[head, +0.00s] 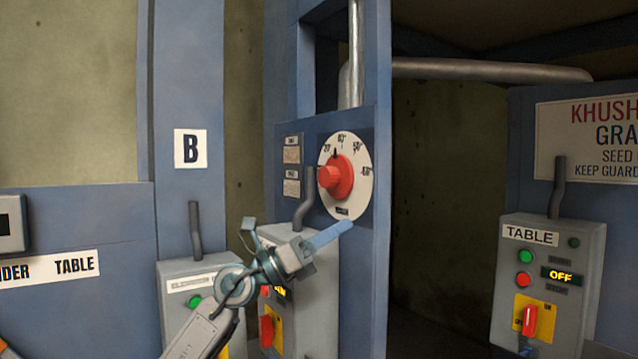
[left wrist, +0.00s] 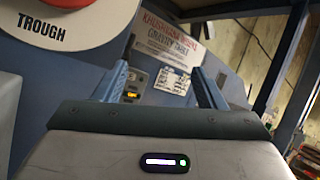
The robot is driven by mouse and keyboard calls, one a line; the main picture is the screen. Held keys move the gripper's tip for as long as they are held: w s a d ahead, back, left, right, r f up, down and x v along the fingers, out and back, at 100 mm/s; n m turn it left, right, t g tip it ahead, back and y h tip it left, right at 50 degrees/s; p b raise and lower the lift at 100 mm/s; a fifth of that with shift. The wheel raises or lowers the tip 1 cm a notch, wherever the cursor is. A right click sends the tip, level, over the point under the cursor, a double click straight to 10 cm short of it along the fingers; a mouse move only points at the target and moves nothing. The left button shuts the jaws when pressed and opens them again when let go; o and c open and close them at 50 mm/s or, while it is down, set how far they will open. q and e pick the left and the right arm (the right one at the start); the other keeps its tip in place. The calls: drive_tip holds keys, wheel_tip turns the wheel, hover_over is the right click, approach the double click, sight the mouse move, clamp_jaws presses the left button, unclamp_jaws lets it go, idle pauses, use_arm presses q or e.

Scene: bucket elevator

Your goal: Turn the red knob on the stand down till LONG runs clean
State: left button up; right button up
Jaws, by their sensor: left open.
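The red knob (head: 336,176) sits on a round white dial plate (head: 359,158) with numbers, on the blue stand. A dark pointer mark shows near the top of the knob. My left gripper (head: 292,232) is below and in front of the knob, its blue fingers spread apart and empty. In the left wrist view, the two fingers (left wrist: 162,85) stand apart with nothing between them. There the dial plate's edge (left wrist: 98,37), with the label TROUGH, and a bit of the red knob (left wrist: 68,2) show at the top left. I see no LONG label and no grain flow.
Grey switch boxes stand behind my left gripper, partly hidden by it. A grey box marked TABLE (head: 548,285) reads OFF at the right. A post with a sign B (head: 191,149) stands left. A dark gap lies right of the stand.

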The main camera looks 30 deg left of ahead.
use_arm(q)
drive_tip(key=a+r+m+y, duration=0.3)
drive_tip(key=a+r+y, duration=0.1)
drive_tip(key=a+r, duration=0.1)
drive_tip(key=n+y, duration=0.1)
drive_tip(key=y, duration=0.4)
approach(324, 178)
drive_tip(key=p+x, duration=0.6)
drive_tip(key=x, duration=0.1)
drive_tip(key=shift+w+d+r, duration=0.1)
drive_tip(key=shift+w+r, duration=0.05)
drive_tip(key=shift+w, duration=0.2)
drive_tip(key=shift+w+d, duration=0.1)
drive_tip(key=shift+w, duration=0.25)
drive_tip(key=c, duration=1)
